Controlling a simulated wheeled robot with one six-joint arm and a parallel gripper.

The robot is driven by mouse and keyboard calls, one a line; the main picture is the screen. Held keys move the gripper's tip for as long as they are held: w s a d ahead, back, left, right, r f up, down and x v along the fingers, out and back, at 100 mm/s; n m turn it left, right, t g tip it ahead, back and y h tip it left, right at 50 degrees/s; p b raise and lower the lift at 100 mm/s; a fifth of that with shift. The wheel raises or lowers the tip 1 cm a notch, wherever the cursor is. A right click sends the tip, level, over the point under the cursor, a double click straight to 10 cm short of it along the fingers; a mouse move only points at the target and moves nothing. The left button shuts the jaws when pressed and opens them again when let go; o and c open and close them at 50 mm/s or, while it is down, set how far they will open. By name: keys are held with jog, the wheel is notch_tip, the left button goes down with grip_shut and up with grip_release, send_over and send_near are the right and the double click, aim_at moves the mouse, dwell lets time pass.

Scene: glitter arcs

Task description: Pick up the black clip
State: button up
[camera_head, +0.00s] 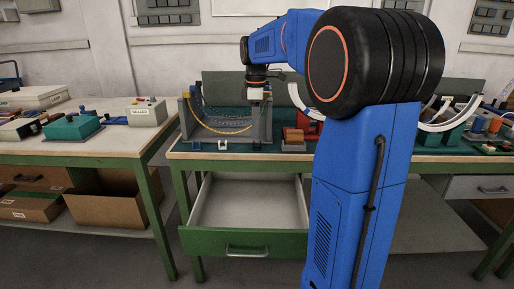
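I cannot make out the black clip for certain; small dark and pale pieces (222,146) lie at the front edge of the bench mat, too small to identify. My gripper (256,98) hangs down from my blue arm above the grey open-sided fixture (264,126) on the middle bench. Its fingers are too small and dark here to show whether they are open or hold anything. My arm hides part of the bench to the right of the fixture.
The middle workbench (178,154) has an open, empty-looking green drawer (225,242) below its front edge. A yellow cable (222,129) droops across the fixture. Red blocks (293,135) stand right of it. A left bench carries a sealer box (146,112) and a teal box (72,128).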

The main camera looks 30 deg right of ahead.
jog(key=shift+w+a+f, duration=0.1)
jog(key=shift+w+f, duration=0.05)
jog(key=shift+f, duration=1.15)
jog(key=shift+w+a+f, duration=0.1)
jog(key=shift+w+f, duration=0.05)
jog(key=shift+f, duration=1.1)
grip_shut()
